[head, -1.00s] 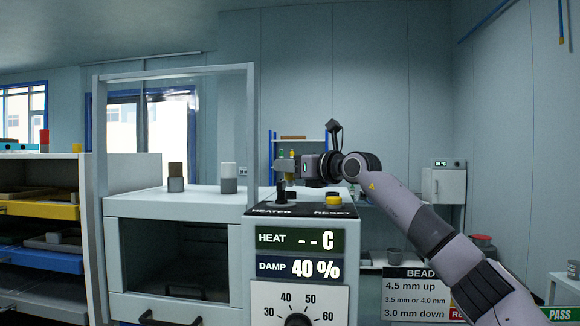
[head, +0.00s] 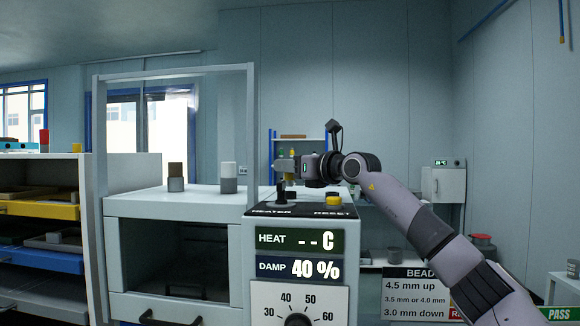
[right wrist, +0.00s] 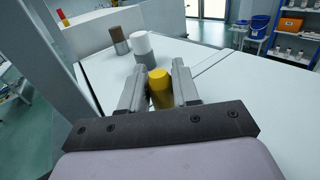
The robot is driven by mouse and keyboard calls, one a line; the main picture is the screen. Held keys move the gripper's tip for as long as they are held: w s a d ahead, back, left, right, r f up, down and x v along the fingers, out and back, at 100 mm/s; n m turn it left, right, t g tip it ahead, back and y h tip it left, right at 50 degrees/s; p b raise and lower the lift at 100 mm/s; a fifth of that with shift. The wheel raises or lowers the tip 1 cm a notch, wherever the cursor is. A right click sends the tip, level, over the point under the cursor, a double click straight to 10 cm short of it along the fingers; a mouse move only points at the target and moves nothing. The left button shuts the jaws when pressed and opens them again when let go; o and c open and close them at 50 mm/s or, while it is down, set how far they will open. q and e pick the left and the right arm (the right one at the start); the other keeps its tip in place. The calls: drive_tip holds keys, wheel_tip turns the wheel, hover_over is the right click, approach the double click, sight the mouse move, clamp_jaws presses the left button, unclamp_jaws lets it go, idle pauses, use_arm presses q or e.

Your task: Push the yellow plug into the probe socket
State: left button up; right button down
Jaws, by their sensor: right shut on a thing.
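My right gripper (head: 285,168) hangs over the top of the white cabinet (head: 215,208), above its black control strip. In the right wrist view its two grey fingers (right wrist: 159,88) are closed on the yellow plug (right wrist: 160,92), with one finger on each side. In the head view the plug is mostly hidden by the fingers and hard to make out. I cannot clearly identify the probe socket in either view. My left gripper is not in view.
A black upright knob (head: 281,193) and a yellow RESET button (head: 333,200) sit on the strip below the gripper. A brown-grey cylinder (head: 175,177) and a white-grey cylinder (head: 228,178) stand on the cabinet top. A grey frame post (head: 251,130) rises left of the gripper.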

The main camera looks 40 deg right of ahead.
sight(290, 180)
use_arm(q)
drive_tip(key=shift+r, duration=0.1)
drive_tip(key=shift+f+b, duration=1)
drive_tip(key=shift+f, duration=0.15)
use_arm(e)
drive_tip(key=shift+f, duration=1.5)
drive_tip(key=c, duration=0.7)
unclamp_jaws()
drive_tip(key=shift+c, duration=0.2)
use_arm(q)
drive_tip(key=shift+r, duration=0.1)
use_arm(e)
drive_tip(key=s+b, duration=0.1)
drive_tip(key=s, duration=0.2)
drive_tip(key=s+b, duration=0.1)
drive_tip(key=s, duration=0.2)
drive_tip(key=shift+d, duration=0.2)
drive_tip(key=shift+s, duration=0.6)
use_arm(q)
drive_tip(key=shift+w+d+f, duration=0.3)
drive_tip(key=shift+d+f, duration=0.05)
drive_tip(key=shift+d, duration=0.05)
use_arm(e)
drive_tip(key=shift+r, duration=0.1)
